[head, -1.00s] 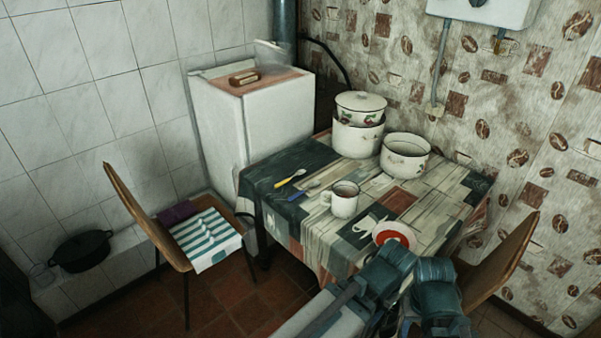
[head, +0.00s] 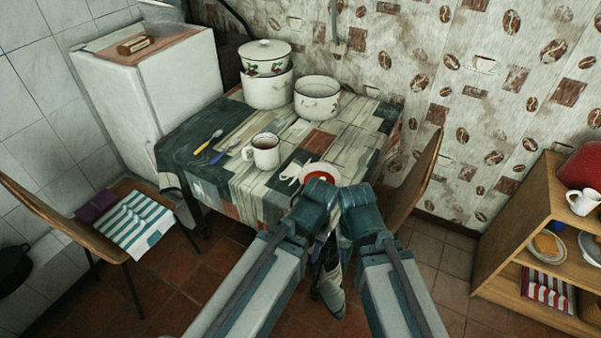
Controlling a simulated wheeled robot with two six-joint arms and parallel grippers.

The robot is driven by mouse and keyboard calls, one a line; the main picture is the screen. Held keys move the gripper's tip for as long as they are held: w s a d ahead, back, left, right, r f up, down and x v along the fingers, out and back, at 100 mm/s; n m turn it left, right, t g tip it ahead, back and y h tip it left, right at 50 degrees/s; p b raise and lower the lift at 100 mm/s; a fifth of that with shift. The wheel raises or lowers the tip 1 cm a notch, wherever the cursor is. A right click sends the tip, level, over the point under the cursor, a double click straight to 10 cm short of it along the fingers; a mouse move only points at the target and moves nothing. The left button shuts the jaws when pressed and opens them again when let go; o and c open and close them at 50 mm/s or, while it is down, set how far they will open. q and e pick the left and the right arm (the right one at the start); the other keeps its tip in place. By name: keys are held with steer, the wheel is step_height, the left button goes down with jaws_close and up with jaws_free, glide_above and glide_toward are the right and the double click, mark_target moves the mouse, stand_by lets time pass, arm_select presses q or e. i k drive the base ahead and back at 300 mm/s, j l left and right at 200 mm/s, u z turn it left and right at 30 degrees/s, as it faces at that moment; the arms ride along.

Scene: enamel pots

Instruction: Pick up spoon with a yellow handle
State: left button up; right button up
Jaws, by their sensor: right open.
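The spoon with the yellow handle (head: 203,146) lies on the left part of the table (head: 185,165), its handle toward the front left edge and its metal end toward the back. A blue-handled utensil (head: 219,157) lies just in front and to the right of it. My right gripper (head: 331,288) hangs low between my two arms, in front of the table and well apart from the spoon. It is open, with nothing seen in it; its fingers are small and partly hidden. My left gripper is not clearly visible.
A lidded pot (head: 266,85) and an open pot (head: 317,103) stand behind. Chairs flank the table, left (head: 55,215) and right (head: 420,175). A wooden shelf (head: 505,235) stands at right.

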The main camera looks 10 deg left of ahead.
mark_target(218, 133)
steer(key=i+j, duration=0.15)
steer(key=j, duration=0.25)
steer(key=i+j, duration=0.15)
steer(key=j, duration=0.25)
steer(key=i+j, duration=0.15)
steer(key=j, duration=0.2)
steer(key=i+j, duration=0.15)
steer(key=j, duration=0.25)
steer(key=i+j, duration=0.15)
steer(key=j, duration=0.25)
